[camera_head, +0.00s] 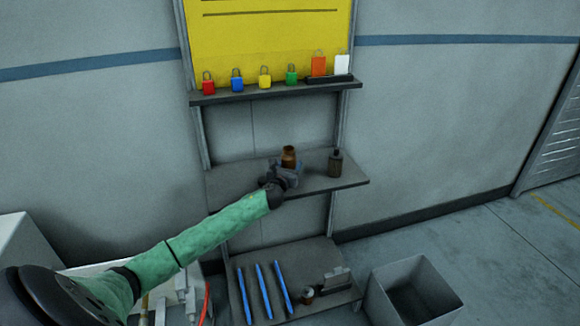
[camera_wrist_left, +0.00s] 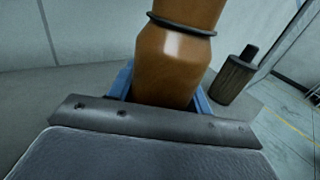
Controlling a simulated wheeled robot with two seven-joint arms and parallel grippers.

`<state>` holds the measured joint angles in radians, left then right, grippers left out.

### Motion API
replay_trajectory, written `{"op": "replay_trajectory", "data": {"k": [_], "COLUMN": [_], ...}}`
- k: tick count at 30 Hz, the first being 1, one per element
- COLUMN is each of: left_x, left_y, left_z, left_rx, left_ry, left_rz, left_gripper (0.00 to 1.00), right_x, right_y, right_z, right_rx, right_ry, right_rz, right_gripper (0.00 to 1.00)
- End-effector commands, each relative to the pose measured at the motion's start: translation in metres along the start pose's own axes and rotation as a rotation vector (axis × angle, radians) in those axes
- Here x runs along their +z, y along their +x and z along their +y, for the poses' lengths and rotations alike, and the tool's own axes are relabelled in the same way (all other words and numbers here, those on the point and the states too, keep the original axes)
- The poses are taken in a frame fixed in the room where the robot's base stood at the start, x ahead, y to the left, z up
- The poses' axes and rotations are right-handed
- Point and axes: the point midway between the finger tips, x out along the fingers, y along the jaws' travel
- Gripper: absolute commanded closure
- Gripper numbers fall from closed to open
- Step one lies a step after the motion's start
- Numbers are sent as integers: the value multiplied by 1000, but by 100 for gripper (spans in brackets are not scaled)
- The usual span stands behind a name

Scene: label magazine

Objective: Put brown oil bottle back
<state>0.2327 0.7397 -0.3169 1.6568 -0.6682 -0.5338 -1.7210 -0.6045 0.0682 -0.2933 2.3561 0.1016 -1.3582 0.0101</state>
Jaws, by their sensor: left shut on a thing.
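A brown bottle (camera_head: 288,156) with a darker ring near its top is upright at the middle shelf (camera_head: 235,184) in the head view. My left gripper (camera_head: 286,172) is shut on it. In the left wrist view the brown bottle (camera_wrist_left: 172,65) stands between the blue fingers of the left gripper (camera_wrist_left: 165,92). Its base is hidden by the gripper, so I cannot tell whether it touches the shelf. My right gripper is not in view.
A dark bottle (camera_head: 335,163) stands to the right on the same shelf; it also shows in the left wrist view (camera_wrist_left: 234,78). Coloured padlocks (camera_head: 237,82) line the upper shelf (camera_head: 270,93). Blue rods (camera_head: 263,290) lie on the lower shelf, beside a grey bin (camera_head: 440,292).

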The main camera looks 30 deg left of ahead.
Motion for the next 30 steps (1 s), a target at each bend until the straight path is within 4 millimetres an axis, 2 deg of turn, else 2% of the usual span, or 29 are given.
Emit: {"op": "replay_trajectory", "data": {"k": [11, 12, 15, 26, 30], "left_x": [-4, -5, -4, 0, -4], "left_y": [0, 0, 0, 0, -13], "left_z": [0, 0, 0, 0, 0], "left_rx": [0, 0, 0, 0, -1], "left_ry": [1, 2, 1, 1, 3], "left_rz": [-1, -1, -1, -1, 1], "left_gripper": [83, 49, 29, 29, 29], "right_x": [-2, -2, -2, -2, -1], "right_y": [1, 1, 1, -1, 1], "right_z": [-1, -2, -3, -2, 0], "right_rx": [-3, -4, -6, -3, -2], "right_ry": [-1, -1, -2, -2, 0], "right_rz": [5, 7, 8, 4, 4], "right_gripper": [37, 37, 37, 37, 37]}}
